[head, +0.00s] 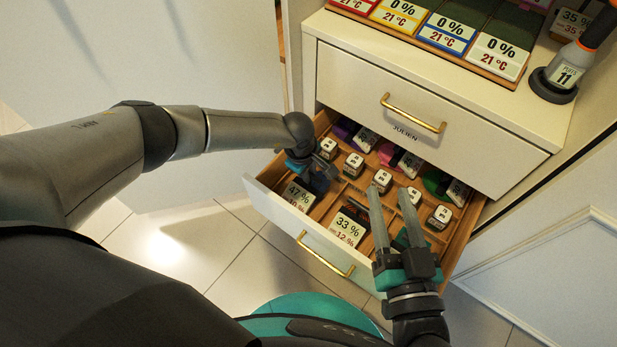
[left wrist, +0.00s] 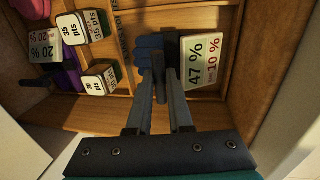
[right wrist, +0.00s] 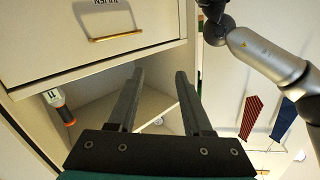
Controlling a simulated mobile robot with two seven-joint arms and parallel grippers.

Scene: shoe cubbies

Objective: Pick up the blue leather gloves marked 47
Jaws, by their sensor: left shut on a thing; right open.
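The blue gloves (left wrist: 149,44) lie in the front left compartment of the open drawer (head: 268,201), beside a white card reading 47 % (left wrist: 203,60). They also show in the head view (head: 319,184), partly hidden by my left gripper. My left gripper (left wrist: 160,78) reaches down into that compartment, and its fingers are shut on the gloves' near end. In the head view my left gripper (head: 314,172) is over the drawer's left side. My right gripper (head: 393,196) is open and empty above the drawer's front right part. Its spread fingers (right wrist: 159,78) show in the right wrist view.
Wooden dividers split the drawer, with several small white-topped blocks (head: 354,163) along them. A 33 % card (head: 347,228) lies in the neighbouring compartment. A closed drawer (head: 415,125) labelled JULIEN is above. The floor (head: 190,250) at left is clear.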

